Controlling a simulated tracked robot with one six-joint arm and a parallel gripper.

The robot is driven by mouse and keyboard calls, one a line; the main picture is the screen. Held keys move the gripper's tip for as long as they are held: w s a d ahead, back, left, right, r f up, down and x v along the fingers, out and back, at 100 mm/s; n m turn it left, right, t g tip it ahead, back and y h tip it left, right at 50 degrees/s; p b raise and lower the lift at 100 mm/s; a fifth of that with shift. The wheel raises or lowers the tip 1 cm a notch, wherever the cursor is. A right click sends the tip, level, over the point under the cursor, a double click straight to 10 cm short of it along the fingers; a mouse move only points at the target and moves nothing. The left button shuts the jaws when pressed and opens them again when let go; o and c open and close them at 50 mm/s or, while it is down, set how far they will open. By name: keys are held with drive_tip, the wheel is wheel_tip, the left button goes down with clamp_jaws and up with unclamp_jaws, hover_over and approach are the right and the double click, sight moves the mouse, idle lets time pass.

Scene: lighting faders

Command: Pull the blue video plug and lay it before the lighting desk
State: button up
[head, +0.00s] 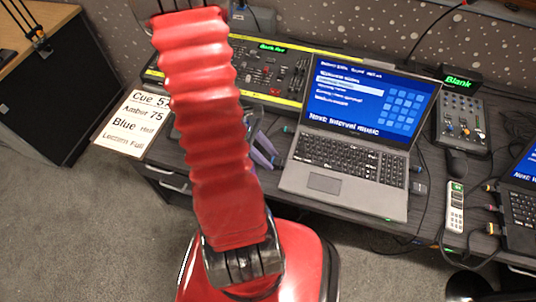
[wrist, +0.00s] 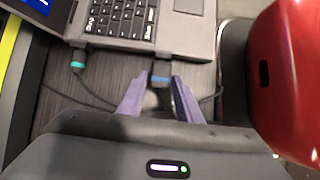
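The blue video plug (wrist: 160,78), dark with a blue band, sits at the left edge of the open laptop (wrist: 180,25) in the wrist view. My gripper (wrist: 157,84) is open, with its purple fingers apart on either side of this plug. In the head view my gripper (head: 265,152) is beside the laptop (head: 342,165), low over the table, and I cannot make out the plug there. The lighting desk (head: 270,72), black with yellow edges, stands at the back left of the table, partly hidden by my red arm.
A teal-ended plug (wrist: 78,62) is in the same laptop side, left of the blue one in the wrist view. A cue card (head: 133,122) lies at the table's left end. A small mixer (head: 462,122), mouse (head: 456,162) and remote (head: 455,207) lie right of the laptop.

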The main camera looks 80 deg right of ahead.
clamp_jaws()
drive_tip(key=shift+w, duration=0.2)
drive_tip(key=shift+w+d, duration=0.15)
drive_tip(key=shift+w, duration=0.9)
drive_tip(key=shift+w+d, duration=0.1)
drive_tip(key=shift+w, duration=0.95)
